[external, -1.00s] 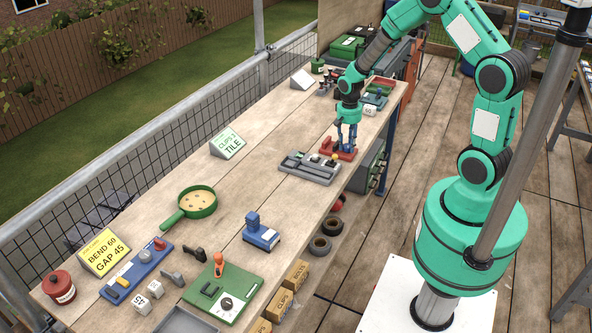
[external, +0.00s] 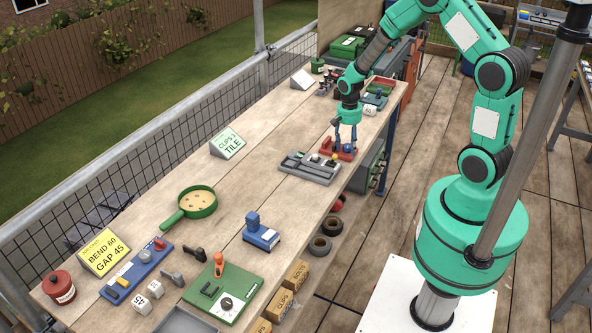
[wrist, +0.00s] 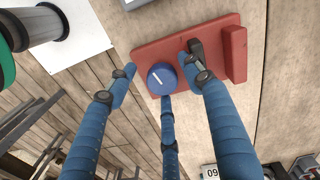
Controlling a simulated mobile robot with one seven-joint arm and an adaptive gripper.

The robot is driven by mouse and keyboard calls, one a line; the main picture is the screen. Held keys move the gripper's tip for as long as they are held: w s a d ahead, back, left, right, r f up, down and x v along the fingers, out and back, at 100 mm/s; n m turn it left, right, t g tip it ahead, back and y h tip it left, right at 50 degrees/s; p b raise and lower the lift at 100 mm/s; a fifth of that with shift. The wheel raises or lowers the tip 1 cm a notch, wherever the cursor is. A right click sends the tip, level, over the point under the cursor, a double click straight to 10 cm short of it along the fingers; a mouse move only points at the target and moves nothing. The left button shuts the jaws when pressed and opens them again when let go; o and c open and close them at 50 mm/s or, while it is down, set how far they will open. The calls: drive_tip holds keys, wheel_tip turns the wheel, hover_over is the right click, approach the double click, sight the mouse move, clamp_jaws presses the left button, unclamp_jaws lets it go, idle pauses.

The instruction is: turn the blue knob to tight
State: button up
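The blue knob (wrist: 158,86) is round with a white line across its top. It sits on a red plate (wrist: 146,53) with a dark lever or clamp (wrist: 196,48) and a raised red block (wrist: 234,55). In the wrist view the white line runs slantwise, lower left to upper right. My gripper (wrist: 162,77) has three blue fingers spread around the knob, with gaps visible beside it; whether any fingertip touches is hard to tell. In the external view my gripper (external: 345,147) points down over the red plate. I cannot read any tight mark.
A grey tray (external: 309,170) stands just left of the red plate. A white numbered cube (external: 369,110) and a green device (external: 376,99) stand behind it. The bench edge is close on the right. Bare bench lies towards the sign (external: 228,143).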

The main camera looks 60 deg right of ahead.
sight(347, 146)
drive_tip(key=shift+d, duration=0.1)
drive_tip(key=shift+n, duration=0.3)
drive_tip(key=shift+n+b, duration=0.6)
drive_tip(key=shift+n, duration=0.6)
drive_tip(key=n+b, duration=0.2)
drive_tip(key=n, duration=0.2)
wheel_tip(347, 146, up, 14)
drive_tip(key=p, duration=0.3)
drive_tip(key=shift+w+a+n, duration=0.15)
drive_tip(key=shift+a+n, duration=0.05)
drive_tip(key=shift+n, duration=0.1)
drive_tip(key=shift+c, duration=1.4)
drive_tip(key=n+p, duration=0.1)
drive_tip(key=n, duration=0.6)
drive_tip(key=shift+r+p, duration=0.1)
drive_tip(key=shift+p, duration=0.25)
